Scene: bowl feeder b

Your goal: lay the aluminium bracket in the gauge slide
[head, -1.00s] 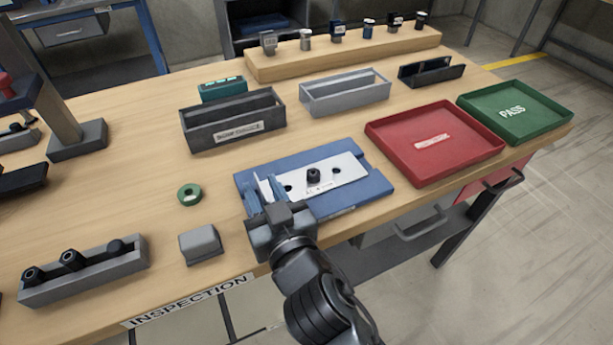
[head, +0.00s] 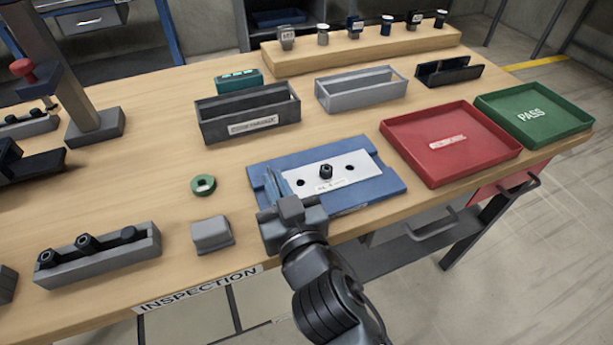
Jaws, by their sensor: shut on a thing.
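The aluminium bracket (head: 352,166) is a flat, pale silver plate with dark holes and a small label. It lies along the top of the blue gauge slide (head: 386,184), with a black knob or pin (head: 326,171) standing at its middle. My gripper (head: 275,184) is low over the left end of the slide, its fingers shut at the bracket's left end. The fingers and gripper body hide that end, so the exact grip and how the plate seats there cannot be made out.
A red tray (head: 388,150) and a green PASS tray (head: 581,132) stand to the right. Behind are a dark bin (head: 210,128) and a grey bin (head: 330,101). A grey block (head: 212,234) and a green ring (head: 203,185) lie left of the slide.

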